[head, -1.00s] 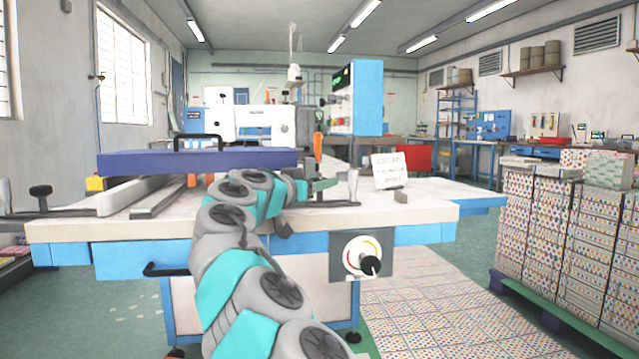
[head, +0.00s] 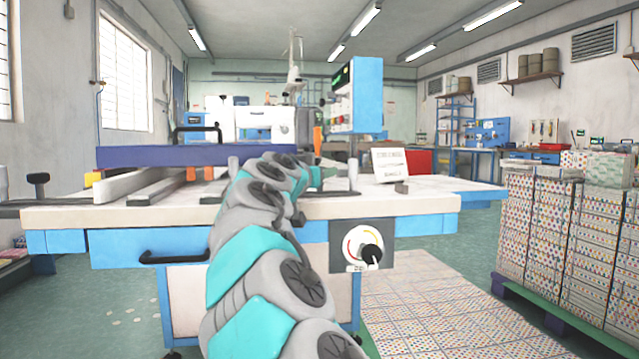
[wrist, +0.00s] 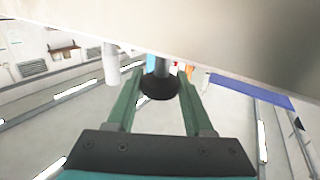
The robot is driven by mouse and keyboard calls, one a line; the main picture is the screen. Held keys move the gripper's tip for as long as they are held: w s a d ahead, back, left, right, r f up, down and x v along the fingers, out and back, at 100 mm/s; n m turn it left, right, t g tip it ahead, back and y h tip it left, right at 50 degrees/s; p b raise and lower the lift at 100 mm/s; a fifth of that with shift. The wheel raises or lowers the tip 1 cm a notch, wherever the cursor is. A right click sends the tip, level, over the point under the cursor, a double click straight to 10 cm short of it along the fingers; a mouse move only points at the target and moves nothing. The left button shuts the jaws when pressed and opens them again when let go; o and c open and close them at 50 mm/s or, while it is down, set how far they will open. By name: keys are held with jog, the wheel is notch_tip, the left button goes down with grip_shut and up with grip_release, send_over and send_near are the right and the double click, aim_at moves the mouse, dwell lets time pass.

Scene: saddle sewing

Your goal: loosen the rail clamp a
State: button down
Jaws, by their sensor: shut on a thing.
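A black round knob (wrist: 160,87) on a short grey stem shows in the wrist view, which looks upside down. The stem runs to the pale bench top (wrist: 215,40). My gripper (wrist: 160,76) has its two green fingers on either side of the knob and is shut on it. I take the knob to be that of rail clamp a, but no letter shows. In the head view my arm hides the knob and most of my gripper. Another black-knobbed handle (head: 38,181) stands at the bench's far left.
A dark blue beam (head: 190,156) with a black handle lies across the bench, over pale rails (head: 140,186). A grey post (head: 353,175) and a small sign (head: 389,164) stand right of my arm. A dial box (head: 362,246) is on the bench front. Stacked boxes (head: 540,225) stand right.

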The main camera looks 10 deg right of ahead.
jog(key=shift+y, duration=0.3)
jog(key=shift+c, duration=1.4)
grip_release()
jog(key=shift+s, duration=0.1)
jog(key=v, duration=0.7)
jog(key=shift+s+a, duration=0.2)
jog(key=shift+s, duration=0.15)
jog(key=shift+d+f, duration=0.1)
